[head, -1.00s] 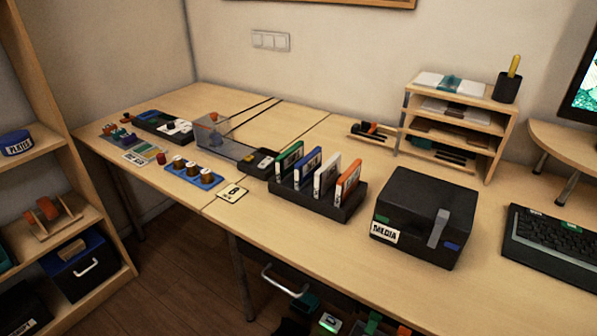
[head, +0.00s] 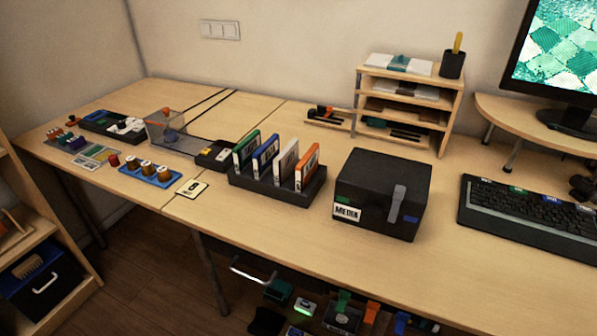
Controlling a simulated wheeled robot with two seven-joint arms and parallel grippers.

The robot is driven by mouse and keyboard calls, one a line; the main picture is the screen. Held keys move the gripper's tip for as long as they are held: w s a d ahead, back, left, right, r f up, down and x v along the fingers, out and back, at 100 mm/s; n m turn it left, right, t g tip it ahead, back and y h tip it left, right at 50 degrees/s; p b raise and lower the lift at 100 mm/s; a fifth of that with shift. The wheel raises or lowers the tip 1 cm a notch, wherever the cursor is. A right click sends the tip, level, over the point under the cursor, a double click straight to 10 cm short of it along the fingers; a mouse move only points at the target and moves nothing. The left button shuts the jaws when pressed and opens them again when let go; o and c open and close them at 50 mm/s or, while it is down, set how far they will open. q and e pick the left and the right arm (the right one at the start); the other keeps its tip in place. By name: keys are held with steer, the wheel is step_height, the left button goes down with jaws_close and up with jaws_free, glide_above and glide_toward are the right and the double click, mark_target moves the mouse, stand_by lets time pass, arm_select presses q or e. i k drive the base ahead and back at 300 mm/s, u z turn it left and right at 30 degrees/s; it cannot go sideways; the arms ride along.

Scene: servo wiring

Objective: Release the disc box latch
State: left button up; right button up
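The disc box (head: 382,194) is a black box with a label reading MEDIA, standing shut on the wooden desk right of the middle in the head view. A grey latch strap (head: 396,206) runs down its front right part, beside a small blue patch (head: 411,219). A small green patch sits above the label. Whether the latch is fastened is too small to tell. Neither of my grippers shows in the view.
A black rack (head: 268,190) with several upright cases stands left of the box. A keyboard (head: 530,219) lies to the right, and a wooden shelf organizer (head: 455,101) stands behind. The desk (head: 300,248) is clear in front of the box.

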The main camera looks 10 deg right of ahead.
mark_target(399, 190)
steer(key=u, duration=1.1)
steer(key=i, duration=0.35)
steer(key=z, duration=1.05)
